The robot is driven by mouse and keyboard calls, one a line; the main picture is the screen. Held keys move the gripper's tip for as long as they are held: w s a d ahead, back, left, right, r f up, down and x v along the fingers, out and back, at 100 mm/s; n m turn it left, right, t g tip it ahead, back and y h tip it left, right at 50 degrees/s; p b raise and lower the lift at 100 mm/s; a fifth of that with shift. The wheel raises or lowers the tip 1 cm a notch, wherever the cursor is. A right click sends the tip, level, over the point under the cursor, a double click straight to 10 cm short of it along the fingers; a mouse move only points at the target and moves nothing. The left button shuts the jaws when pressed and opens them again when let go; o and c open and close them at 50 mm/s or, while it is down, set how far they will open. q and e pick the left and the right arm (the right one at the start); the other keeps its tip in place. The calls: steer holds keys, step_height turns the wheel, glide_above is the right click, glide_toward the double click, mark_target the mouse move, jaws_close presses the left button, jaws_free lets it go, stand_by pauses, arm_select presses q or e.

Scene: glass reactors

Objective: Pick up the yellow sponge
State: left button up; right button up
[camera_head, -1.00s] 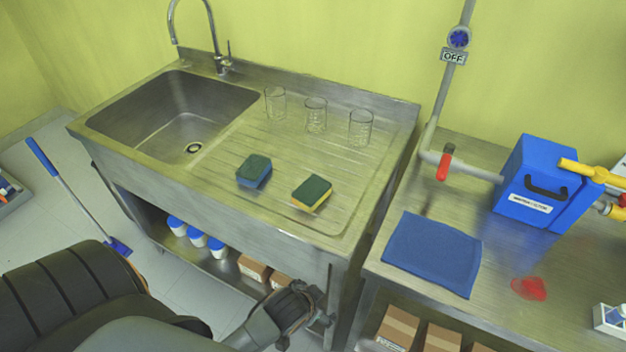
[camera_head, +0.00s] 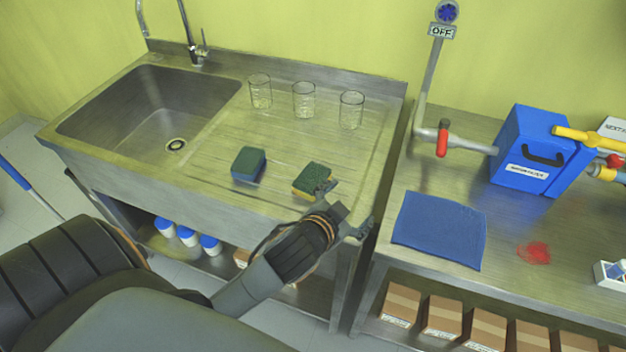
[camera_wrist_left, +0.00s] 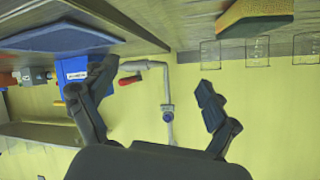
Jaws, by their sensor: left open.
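The yellow sponge (camera_head: 311,178), with a dark green top, lies on the sink's ribbed drainboard near its front edge. Its right end is close to my left gripper (camera_head: 348,206), which is open and empty at the front right corner of the drainboard. One finger appears beside or overlapping the sponge; I cannot tell if they touch. In the left wrist view, which is upside down, the sponge (camera_wrist_left: 258,18) is at the top right, outside the open fingers (camera_wrist_left: 155,82). My right gripper is not in view.
A blue sponge (camera_head: 248,163) with a green top lies to the left. Three glass beakers (camera_head: 303,100) stand behind on the drainboard. The sink basin (camera_head: 150,110) is at left. A bench to the right holds a blue cloth (camera_head: 440,230) and a blue box (camera_head: 540,150).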

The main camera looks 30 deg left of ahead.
arm_select(q)
steer(key=w+d+r+m+t+h, duration=0.3)
steer(key=w+r, duration=0.1)
steer(key=r, duration=0.3)
steer(key=w+d+r+m+t+h, duration=0.2)
steer(key=w+d+r+m+t, duration=0.15)
steer(key=r, duration=0.35)
steer(key=s+d+r+m+g+h, duration=0.25)
steer(key=d+m+g+h, duration=0.35)
steer(key=m, duration=0.4)
steer(key=s+d+r+m+g+h, duration=0.1)
steer(key=d+r+m+g+h, duration=0.3)
steer(key=d+m+h, duration=0.4)
steer(key=m+g+y, duration=0.7)
steer(key=g+y, duration=0.2)
steer(key=y, duration=1)
glide_toward(314, 175)
step_height(314, 175, down, 4)
steer(key=shift+s+a+r+n+p, duration=0.15)
steer(key=shift+n+p, duration=0.1)
steer(key=shift+p, duration=0.8)
steer(key=shift+f+p, duration=0.35)
steer(key=shift+f, duration=0.15)
step_height(314, 175, down, 4)
steer(key=shift+r+p, duration=0.15)
steer(key=shift+p, duration=0.75)
steer(key=shift+f, duration=0.5)
steer(key=c, duration=0.8)
